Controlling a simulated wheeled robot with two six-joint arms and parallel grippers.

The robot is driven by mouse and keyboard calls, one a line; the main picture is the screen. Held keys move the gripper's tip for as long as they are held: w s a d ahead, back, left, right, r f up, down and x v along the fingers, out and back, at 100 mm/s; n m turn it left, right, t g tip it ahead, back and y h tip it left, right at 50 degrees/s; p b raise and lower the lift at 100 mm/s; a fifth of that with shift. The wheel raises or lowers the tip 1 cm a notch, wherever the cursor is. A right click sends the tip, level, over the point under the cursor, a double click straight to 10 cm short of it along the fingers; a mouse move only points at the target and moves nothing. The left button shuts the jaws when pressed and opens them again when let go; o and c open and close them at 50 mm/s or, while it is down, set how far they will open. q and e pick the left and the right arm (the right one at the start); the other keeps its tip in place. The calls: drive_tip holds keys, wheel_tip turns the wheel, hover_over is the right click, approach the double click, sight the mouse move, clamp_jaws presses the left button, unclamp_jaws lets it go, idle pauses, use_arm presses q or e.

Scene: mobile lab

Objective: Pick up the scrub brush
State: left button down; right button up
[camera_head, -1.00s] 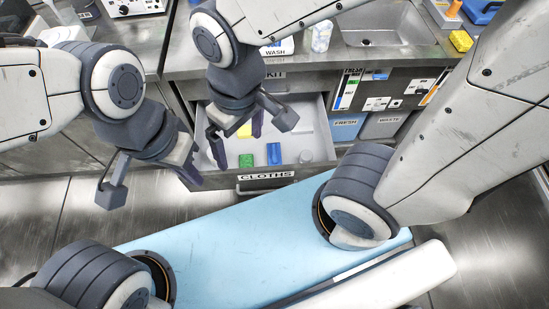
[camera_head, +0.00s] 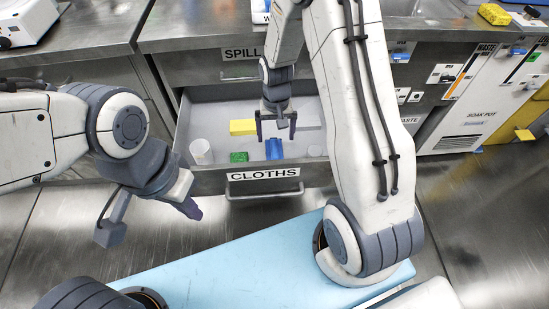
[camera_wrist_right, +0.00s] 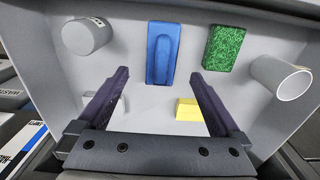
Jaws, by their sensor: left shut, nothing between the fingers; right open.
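The scrub brush (camera_head: 274,149) is a blue block with a raised grip on top. It lies in the open drawer marked CLOTHS (camera_head: 185,135), and it also shows at the top middle of the right wrist view (camera_wrist_right: 163,50). My right gripper (camera_head: 276,135) is open and empty, pointing down over the drawer. In the right wrist view its fingertips (camera_wrist_right: 160,76) stand on either side of the brush's line, with the brush beyond them. My left gripper (camera_head: 188,208) is shut and empty, in front of the drawer at the left.
The drawer also holds a green pad (camera_head: 239,157), a yellow sponge (camera_head: 243,127), a white cup (camera_head: 201,152), a second pale cup (camera_wrist_right: 87,36) and a pale block (camera_head: 308,122). The drawer walls surround them. A light blue surface (camera_head: 230,265) lies in front.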

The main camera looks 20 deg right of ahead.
sight(275, 148)
wheel_tip(275, 148, down, 4)
drive_tip(key=shift+b, duration=0.55)
drive_tip(key=f, duration=0.1)
drive_tip(key=f+b, duration=0.1)
drive_tip(key=f, duration=0.1)
drive_tip(key=f+b, duration=0.1)
drive_tip(key=f, duration=0.1)
drive_tip(key=shift+w+a+f, duration=0.1)
drive_tip(key=shift+w, duration=0.15)
clamp_jaws()
wheel_tip(275, 148, up, 10)
drive_tip(key=p, duration=0.3)
